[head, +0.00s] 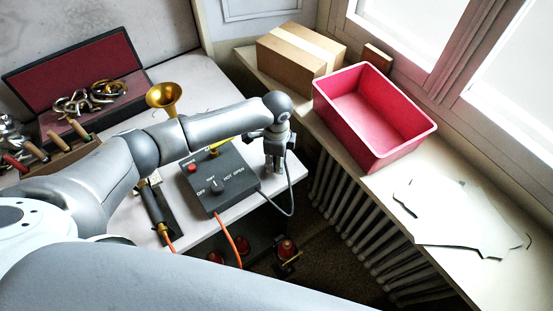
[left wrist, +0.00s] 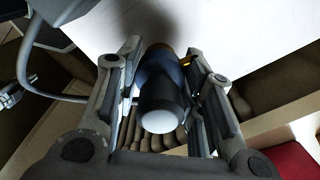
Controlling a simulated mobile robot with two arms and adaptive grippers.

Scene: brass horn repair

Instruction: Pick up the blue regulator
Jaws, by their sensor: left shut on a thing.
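The blue regulator (left wrist: 157,80) is a short dark-blue cylinder with a pale, rounded end, seen between the fingers of my left gripper in the left wrist view. My left gripper (left wrist: 160,88) is shut on it. In the head view my left gripper (head: 274,165) points down at the right edge of the white workbench, just right of the grey control box. There the regulator is hidden or too small to make out. My right gripper is not in view.
The grey control box (head: 219,180) has a knob, a red button and cables. A torch-like tool (head: 152,205) lies left of it, with a brass horn bell (head: 163,96) behind. A pink bin (head: 400,150) and a cardboard box (head: 293,62) stand on the sill above a radiator (head: 345,215).

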